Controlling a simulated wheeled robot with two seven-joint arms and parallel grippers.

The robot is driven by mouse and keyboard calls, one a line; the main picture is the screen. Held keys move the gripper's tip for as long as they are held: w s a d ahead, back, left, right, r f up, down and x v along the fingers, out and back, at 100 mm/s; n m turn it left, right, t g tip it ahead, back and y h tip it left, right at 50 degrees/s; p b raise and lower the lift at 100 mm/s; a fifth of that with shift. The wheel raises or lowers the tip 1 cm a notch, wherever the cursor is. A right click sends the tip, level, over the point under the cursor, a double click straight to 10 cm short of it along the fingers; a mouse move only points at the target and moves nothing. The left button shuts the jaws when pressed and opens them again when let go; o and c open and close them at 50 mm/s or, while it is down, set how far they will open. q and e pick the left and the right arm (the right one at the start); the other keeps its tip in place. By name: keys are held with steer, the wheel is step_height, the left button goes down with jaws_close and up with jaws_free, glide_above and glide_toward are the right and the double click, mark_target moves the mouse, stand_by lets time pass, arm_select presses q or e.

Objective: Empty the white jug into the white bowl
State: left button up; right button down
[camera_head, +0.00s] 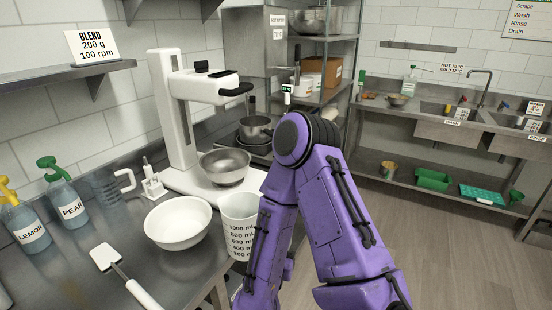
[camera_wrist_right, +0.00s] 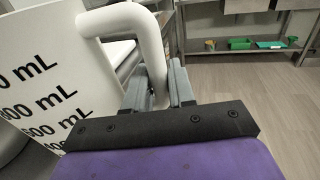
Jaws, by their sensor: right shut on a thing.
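The white jug (camera_head: 239,222), marked with black mL lines, is roughly upright at the right of the white bowl (camera_head: 178,222), near the counter's edge. I cannot tell whether its base touches the counter. In the right wrist view the jug (camera_wrist_right: 50,75) fills the left side, and its white handle (camera_wrist_right: 135,20) runs down between the fingers of my right gripper (camera_wrist_right: 160,88), which is shut on it. My purple right arm hides the gripper and handle in the head view. The bowl stands on the counter, and its visible inside looks empty. The jug's contents cannot be made out. My left gripper is out of view.
A stand mixer (camera_head: 185,120) with a metal bowl (camera_head: 224,166) stands behind the white bowl. A white spatula (camera_head: 125,275) lies in front. Lemon (camera_head: 25,225) and pear (camera_head: 66,203) bottles and a clear jug (camera_head: 108,190) stand at left.

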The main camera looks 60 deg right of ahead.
steer(key=shift+s+r, duration=0.2)
steer(key=shift+r, duration=0.3)
steer(key=shift+w+r+n+p, duration=0.4)
steer(key=shift+r+n, duration=0.1)
steer(key=shift+w+r+n, duration=0.15)
steer(key=shift+r+n, duration=0.25)
steer(key=shift+r, duration=0.2)
steer(key=shift+w+a+r+n, duration=0.15)
steer(key=shift+w+r+n, duration=0.1)
steer(key=shift+w+n, duration=0.05)
